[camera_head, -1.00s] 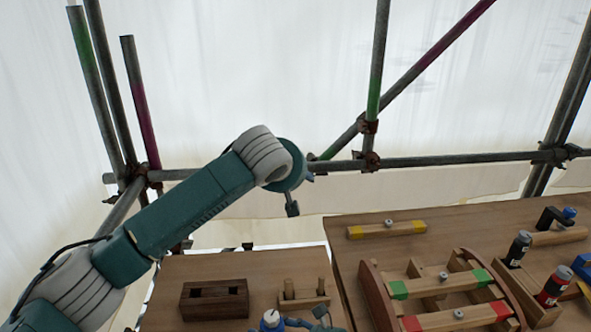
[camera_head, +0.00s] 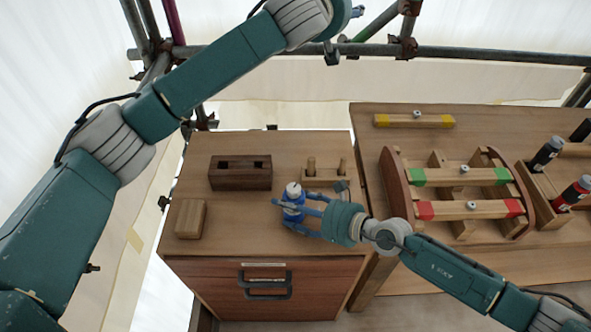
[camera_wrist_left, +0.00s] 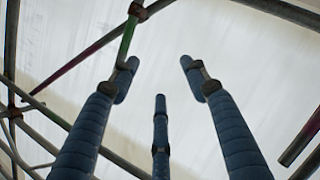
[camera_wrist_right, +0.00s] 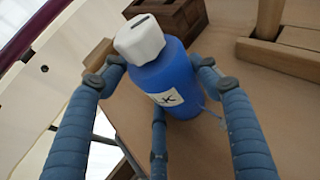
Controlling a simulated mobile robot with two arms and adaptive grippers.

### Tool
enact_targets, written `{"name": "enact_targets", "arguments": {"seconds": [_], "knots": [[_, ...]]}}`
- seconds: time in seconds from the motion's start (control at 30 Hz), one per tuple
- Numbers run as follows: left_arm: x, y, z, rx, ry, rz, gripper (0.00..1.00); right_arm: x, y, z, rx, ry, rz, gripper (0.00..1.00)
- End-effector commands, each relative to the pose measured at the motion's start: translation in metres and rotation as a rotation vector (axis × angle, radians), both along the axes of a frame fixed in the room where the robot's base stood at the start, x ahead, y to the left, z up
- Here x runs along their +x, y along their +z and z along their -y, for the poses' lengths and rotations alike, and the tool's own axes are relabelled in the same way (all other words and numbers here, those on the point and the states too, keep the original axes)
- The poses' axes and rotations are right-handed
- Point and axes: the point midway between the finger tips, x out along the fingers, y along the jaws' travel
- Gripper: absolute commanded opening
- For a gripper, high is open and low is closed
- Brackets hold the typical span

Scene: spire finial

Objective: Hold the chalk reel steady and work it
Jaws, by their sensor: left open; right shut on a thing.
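A blue bottle (camera_head: 291,212) with a white cap stands upright over the front of the small wooden cabinet's top (camera_head: 240,225). My right gripper (camera_head: 300,208) reaches it from the right and is shut around its sides. In the right wrist view the bottle (camera_wrist_right: 168,85) sits between the fingers, with a white label partly showing a "K". I cannot tell whether its base touches the wood. My left gripper (camera_wrist_left: 158,75) is open and empty, pointing up at pale sheeting; in the head view it is mostly cut off at the top. I can pick out no sure chalk reel.
On the cabinet are a dark slotted block (camera_head: 240,180), a small wooden block (camera_head: 190,219) and a pegged holder (camera_head: 325,180). The table to the right carries a curved wooden cradle (camera_head: 393,165) and dark and red bottles (camera_head: 575,192). Scaffold tubes (camera_head: 480,54) cross behind.

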Motion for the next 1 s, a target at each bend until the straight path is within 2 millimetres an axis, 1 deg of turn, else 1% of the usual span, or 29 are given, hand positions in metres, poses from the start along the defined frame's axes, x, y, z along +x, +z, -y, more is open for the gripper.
{"name": "enact_targets", "arguments": {"seconds": [0.03,0.07,0.1,0.17,0.2,0.27,0.3,0.33,0.37,0.4,0.43,0.47,0.5,0.57,0.6,0.67,0.7,0.73,0.77,0.8,0.87,0.9,0.97,1.0], "knots": [[0.001,0.03,0.011,-0.021,-0.044,0.112,0.46,0.0,0.0,0.0,0.0,0.0,0.0,0.32],[-0.002,0.048,0.02,-0.033,-0.077,0.183,0.46,0.0,0.0,0.0,0.0,0.0,0.0,0.32],[-0.007,0.071,0.031,-0.044,-0.127,0.276,0.46,0.0,0.0,0.0,0.0,0.0,0.0,0.32],[-0.022,0.101,0.05,-0.05,-0.214,0.41,0.46,0.0,0.0,0.0,0.0,0.0,0.0,0.32],[-0.036,0.118,0.063,-0.048,-0.278,0.494,0.46,0.0,0.0,0.0,0.0,0.0,0.0,0.32],[-0.061,0.137,0.083,-0.034,-0.383,0.611,0.46,0.0,0.0,0.0,0.0,0.0,0.0,0.32],[-0.08,0.145,0.096,-0.018,-0.46,0.683,0.46,0.0,0.0,0.0,0.0,0.0,0.0,0.32],[-0.095,0.149,0.106,-0.001,-0.519,0.731,0.46,0.0,0.0,0.0,0.0,0.0,0.0,0.32],[-0.11,0.151,0.115,0.019,-0.58,0.778,0.46,0.0,0.0,0.0,0.0,0.0,0.0,0.32],[-0.132,0.149,0.126,0.051,-0.666,0.833,0.46,0.0,0.0,0.0,0.0,0.0,0.0,0.32],[-0.147,0.145,0.134,0.078,-0.731,0.871,0.46,0.0,0.0,0.0,0.0,0.0,0.0,0.32],[-0.163,0.138,0.141,0.11,-0.798,0.903,0.46,0.0,0.0,0.0,0.0,0.0,0.0,0.32],[-0.184,0.127,0.15,0.156,-0.889,0.939,0.46,0.0,0.0,0.0,0.0,0.0,0.0,0.32],[-0.212,0.103,0.158,0.237,-1.027,0.978,0.46,0.0,0.0,0.0,0.0,0.0,0.0,0.32],[-0.229,0.083,0.161,0.3,-1.119,0.994,0.46,0.0,0.0,0.0,0.0,0.0,0.0,0.32],[-0.251,0.049,0.161,0.404,-1.258,0.998,0.46,0.0,0.0,0.0,0.0,0.0,0.0,0.32],[-0.262,0.024,0.157,0.48,-1.346,0.99,0.46,0.0,0.0,0.0,0.001,0.0,0.001,0.32],[-0.269,0.005,0.152,0.538,-1.412,0.975,0.46,0.0,0.0,0.0,0.001,0.0,0.001,0.32],[-0.274,-0.015,0.146,0.601,-1.474,0.956,0.46,0.0,0.0,0.0,0.001,0.0,0.001,0.32],[-0.279,-0.042,0.135,0.688,-1.556,0.92,0.46,0.0,0.0,0.0,0.001,0.0,0.001,0.32],[-0.282,-0.081,0.112,0.827,-1.666,0.849,0.46,0.0,0.0,0.0,0.001,0.0,0.001,0.32],[-0.281,-0.105,0.094,0.921,-1.732,0.788,0.46,0.0,0.0,0.0,0.001,0.0,0.001,0.32],[-0.276,-0.136,0.062,1.063,-1.812,0.683,0.46,0.0,0.0,0.0,0.001,0.0,0.001,0.32],[-0.271,-0.154,0.04,1.153,-1.855,0.606,0.46,0.0,0.0,0.0,0.001,0.0,0.001,0.32]]}}
